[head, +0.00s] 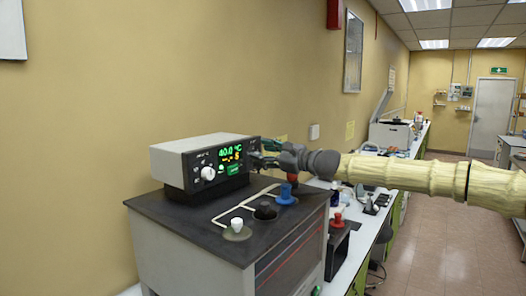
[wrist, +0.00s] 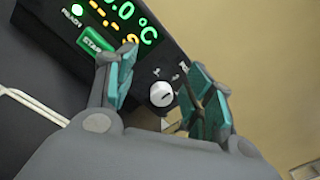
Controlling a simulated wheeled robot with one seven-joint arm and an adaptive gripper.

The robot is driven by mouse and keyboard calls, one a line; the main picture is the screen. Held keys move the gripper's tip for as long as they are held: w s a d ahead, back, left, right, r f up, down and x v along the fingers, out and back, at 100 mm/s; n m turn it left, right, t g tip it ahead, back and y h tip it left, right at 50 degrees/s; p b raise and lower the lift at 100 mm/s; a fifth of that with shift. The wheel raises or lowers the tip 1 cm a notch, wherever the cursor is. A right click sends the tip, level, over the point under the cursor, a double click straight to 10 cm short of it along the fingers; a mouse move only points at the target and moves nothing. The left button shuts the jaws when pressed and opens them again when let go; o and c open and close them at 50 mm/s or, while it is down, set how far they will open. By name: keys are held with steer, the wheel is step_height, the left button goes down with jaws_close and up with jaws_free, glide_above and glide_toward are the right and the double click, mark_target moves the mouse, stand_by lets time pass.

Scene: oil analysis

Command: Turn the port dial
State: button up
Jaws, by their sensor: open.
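The control box (head: 205,158) has a lit green display reading 40.0 °C. A small white dial (wrist: 161,94) with short marks beside it is on its front panel, right of the display and green START button (wrist: 95,42) in the wrist view. Its label is not readable. My gripper (head: 263,152) is at the right end of the panel in the head view, covering this dial there. In the wrist view my gripper (wrist: 163,70) is open, with its teal-padded fingers on either side of the dial. Contact cannot be told. Another white knob (head: 208,173) is at the panel's left.
The box stands on a dark-topped cabinet (head: 165,208) with white lines and white, black and blue-topped fittings (head: 286,195). The blue one is below my wrist. A long bench with equipment runs behind to the right. The aisle floor (head: 430,205) is clear.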

steer(key=shift+m, duration=0.3)
steer(key=w+f, duration=0.1)
steer(key=w, duration=0.1)
steer(key=w+f, duration=0.2)
steer(key=w, duration=0.1)
steer(key=w+f, duration=0.2)
steer(key=w, duration=0.1)
steer(key=shift+a, duration=0.3)
steer(key=shift+w+d, duration=0.1)
steer(key=shift+d, duration=0.15)
steer(key=shift+s+r, duration=0.15)
steer(key=shift+s, duration=0.05)
steer(key=s+r, duration=0.1)
steer(key=s, duration=0.2)
steer(key=shift+a+r, duration=0.2)
steer(key=shift+r, duration=0.2)
steer(key=c, duration=0.9)
steer(key=shift+s+r, duration=0.2)
steer(key=shift+s, duration=0.15)
steer(key=shift+c, duration=0.8)
steer(key=shift+w+d+f, duration=0.15)
steer(key=shift+w+f, duration=0.3)
